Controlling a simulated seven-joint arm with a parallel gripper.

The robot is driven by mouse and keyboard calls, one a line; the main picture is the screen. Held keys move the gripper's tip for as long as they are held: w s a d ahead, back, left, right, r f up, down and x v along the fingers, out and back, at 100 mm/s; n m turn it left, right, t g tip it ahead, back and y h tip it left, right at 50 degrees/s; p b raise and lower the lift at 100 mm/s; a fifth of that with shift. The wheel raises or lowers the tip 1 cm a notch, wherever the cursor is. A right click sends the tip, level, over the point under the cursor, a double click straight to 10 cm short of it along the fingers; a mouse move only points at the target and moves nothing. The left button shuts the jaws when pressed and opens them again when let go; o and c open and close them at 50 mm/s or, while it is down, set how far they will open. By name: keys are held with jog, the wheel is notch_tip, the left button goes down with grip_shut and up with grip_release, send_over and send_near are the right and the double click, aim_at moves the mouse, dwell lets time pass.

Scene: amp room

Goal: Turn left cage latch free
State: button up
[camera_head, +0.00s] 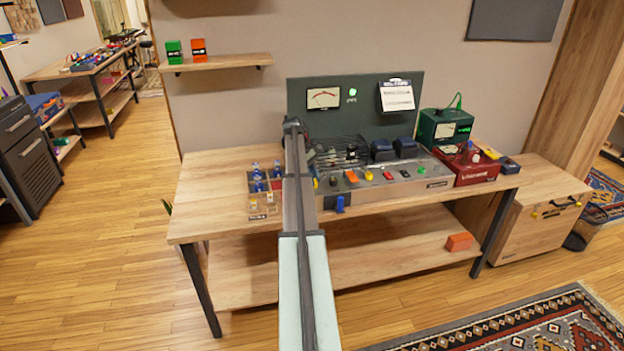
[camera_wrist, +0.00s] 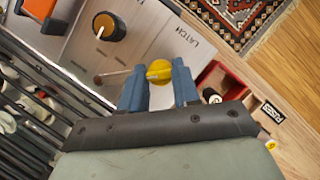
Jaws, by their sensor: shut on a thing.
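A yellow latch knob (camera_wrist: 158,72) sits on the light metal panel beside printed lettering that reads LATCH. My gripper (camera_wrist: 158,80) is shut on the yellow knob, one blue finger on each side of it. A thin rod with a reddish tip lies to the left of the knob. In the head view, a small yellow piece (camera_head: 315,183) shows just right of my arm at the left end of the amp chassis (camera_head: 400,190). My fingers are hidden behind the arm there. The dark cage bars (camera_wrist: 35,105) run along the left in the wrist view.
A compartment tray (camera_head: 264,200) with blue parts is left of my arm. A red box (camera_head: 468,166) stands at the chassis's right. The bench's left end is clear.

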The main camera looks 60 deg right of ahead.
jog(key=shift+d+m+y, duration=0.1)
jog(key=shift+m+y, duration=0.2)
jog(key=shift+m, duration=0.5)
jog(key=o, duration=1)
jog(key=v, duration=1.2)
jog(key=shift+s, duration=0.1)
